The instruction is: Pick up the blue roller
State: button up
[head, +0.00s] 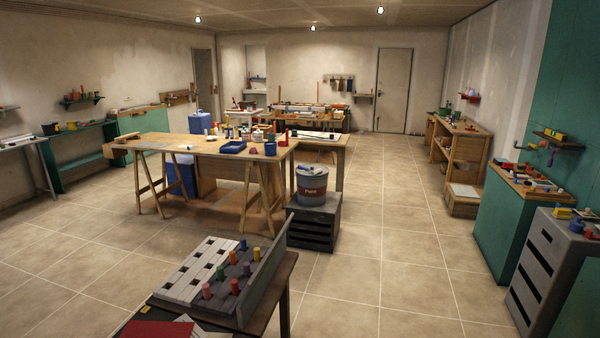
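No blue roller can be made out for certain. A small blue and white item (312,169) lies on top of the grey paint bucket (311,187), too small to identify. A blue item (586,212) also lies on the grey drawer cabinet (545,262) at the right edge. My gripper is not in view.
The board rests on a dark table (283,290) in front. A wooden trestle table (180,146) with a blue tray (232,147) and tools stands mid-room. The bucket sits on a dark crate (314,222). Open tiled floor (400,245) lies between the tables and the right-hand cabinets.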

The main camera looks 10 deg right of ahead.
aim_at(318, 171)
jog(key=i+l+z, duration=0.25)
jog(key=i, duration=0.15)
jog(key=i+l+z, duration=0.1)
jog(key=i+z, duration=0.15)
jog(key=i, duration=0.15)
jog(key=i+l+z, duration=0.1)
jog(key=i+z, duration=0.25)
jog(key=i, duration=3.15)
jog(key=i+u, duration=0.2)
jog(key=i, duration=0.25)
jog(key=i+l+u, duration=0.2)
jog(key=i, duration=0.2)
jog(key=i+l+u, duration=0.2)
jog(key=i, duration=0.25)
jog(key=i+l+u, duration=0.2)
jog(key=i, duration=0.2)
jog(key=i+l+u, duration=0.45)
jog(key=i+l, duration=0.1)
jog(key=l, duration=0.05)
